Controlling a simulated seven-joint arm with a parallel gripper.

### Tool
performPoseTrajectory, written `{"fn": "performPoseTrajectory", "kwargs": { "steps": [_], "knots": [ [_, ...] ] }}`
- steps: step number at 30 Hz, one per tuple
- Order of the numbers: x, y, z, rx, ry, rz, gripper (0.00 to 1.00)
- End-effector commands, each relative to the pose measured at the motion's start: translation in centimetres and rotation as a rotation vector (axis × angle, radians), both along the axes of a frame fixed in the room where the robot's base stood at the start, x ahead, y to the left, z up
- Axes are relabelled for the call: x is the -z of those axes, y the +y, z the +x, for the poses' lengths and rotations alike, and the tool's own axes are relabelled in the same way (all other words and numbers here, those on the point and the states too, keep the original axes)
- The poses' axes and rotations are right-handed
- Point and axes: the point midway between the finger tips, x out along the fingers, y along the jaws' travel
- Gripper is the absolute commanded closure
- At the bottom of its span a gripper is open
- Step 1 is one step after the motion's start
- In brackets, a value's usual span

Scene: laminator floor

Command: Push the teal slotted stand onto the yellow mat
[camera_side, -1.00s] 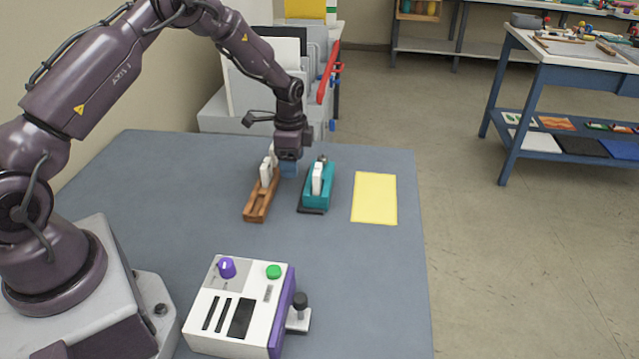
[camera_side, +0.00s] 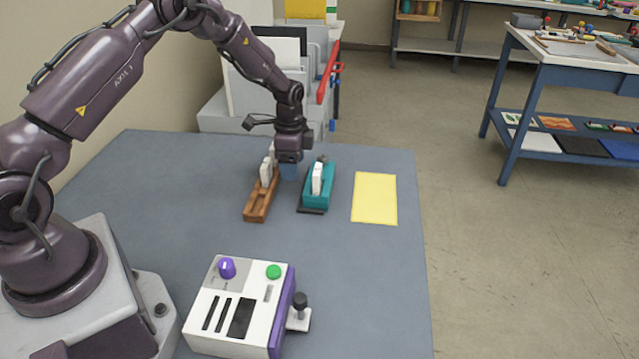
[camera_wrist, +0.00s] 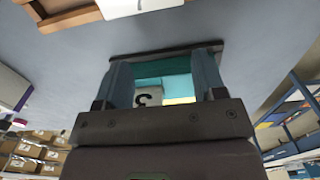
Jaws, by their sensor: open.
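The teal slotted stand (camera_side: 318,191) is upright on the blue-grey table, with a white card or block in its slot and a dark foot at its near end. The yellow mat (camera_side: 374,199) lies flat to its right, with a strip of bare table between them. My gripper (camera_side: 290,172) is low at the table, between the wooden stand and the teal stand, with blue fingers pointing down. In the wrist view my gripper (camera_wrist: 165,80) is open, and teal shows between and beyond its fingers. I cannot tell whether it touches the stand.
A brown wooden slotted stand (camera_side: 260,200) with white pieces is close on the left of my gripper. A white control box (camera_side: 240,307) with a purple knob and green button stands at the near side. The table's right edge lies just past the mat.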

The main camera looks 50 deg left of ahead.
Motion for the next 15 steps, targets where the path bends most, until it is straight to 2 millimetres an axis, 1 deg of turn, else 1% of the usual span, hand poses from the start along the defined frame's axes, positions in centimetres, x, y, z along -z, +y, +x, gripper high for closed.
{"fn": "performPoseTrajectory", "kwargs": {
  "steps": [15],
  "knots": [
    [1.3,0.0,0.0,0.0,0.0,0.0,0.36]
  ]
}}
